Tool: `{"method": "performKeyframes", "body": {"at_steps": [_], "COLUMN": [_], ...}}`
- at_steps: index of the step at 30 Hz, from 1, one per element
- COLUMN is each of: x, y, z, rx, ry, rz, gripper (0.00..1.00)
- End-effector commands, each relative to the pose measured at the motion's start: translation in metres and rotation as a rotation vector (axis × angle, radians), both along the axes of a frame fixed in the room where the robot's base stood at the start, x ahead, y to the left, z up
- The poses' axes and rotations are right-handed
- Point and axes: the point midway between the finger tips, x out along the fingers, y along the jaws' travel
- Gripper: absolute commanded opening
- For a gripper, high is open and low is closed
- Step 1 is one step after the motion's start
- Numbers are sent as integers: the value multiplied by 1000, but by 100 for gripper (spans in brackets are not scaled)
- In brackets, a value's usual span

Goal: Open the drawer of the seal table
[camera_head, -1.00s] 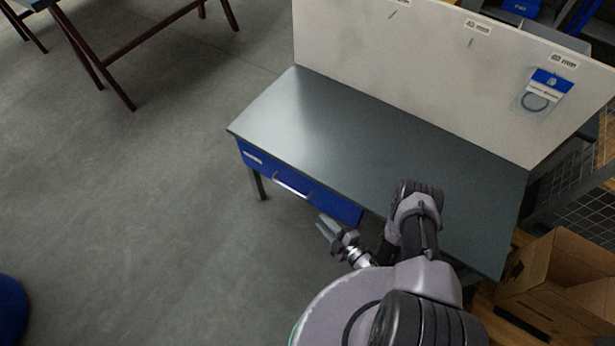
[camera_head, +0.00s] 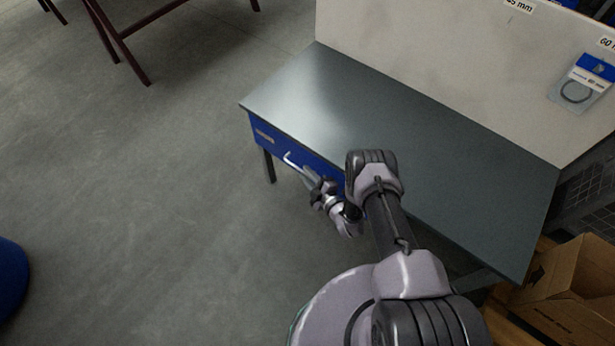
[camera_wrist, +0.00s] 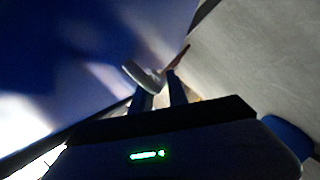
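The seal table (camera_head: 420,150) has a grey top and a blue drawer (camera_head: 264,134) under its front left edge. The drawer looks closed, with its front below the tabletop edge. Its pale bar handle (camera_head: 290,160) is partly hidden by my gripper (camera_head: 306,173), which is at the handle's right part. In the wrist view, my gripper (camera_wrist: 160,86) has its two fingers apart, with the handle (camera_wrist: 142,78) at the tips. The blue drawer front (camera_wrist: 70,50) fills the left there. I cannot tell whether the fingers touch the handle.
A white back panel (camera_head: 440,60) with a bagged seal (camera_head: 580,88) stands behind the tabletop. An open cardboard box (camera_head: 570,295) is at the right. A dark red trestle (camera_head: 125,50) stands at the back left.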

Motion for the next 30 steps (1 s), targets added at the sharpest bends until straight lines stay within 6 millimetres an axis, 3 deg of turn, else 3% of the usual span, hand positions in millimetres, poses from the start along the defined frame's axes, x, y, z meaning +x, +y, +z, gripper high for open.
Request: {"method": "performKeyframes", "body": {"at_steps": [7, 10, 30], "x": [1, 1, 0], "y": [1, 0, 0], "z": [0, 0, 0], "rx": [0, 0, -1], "ry": [0, 0, 1], "rz": [0, 0, 0], "gripper": [20, 0, 0]}}
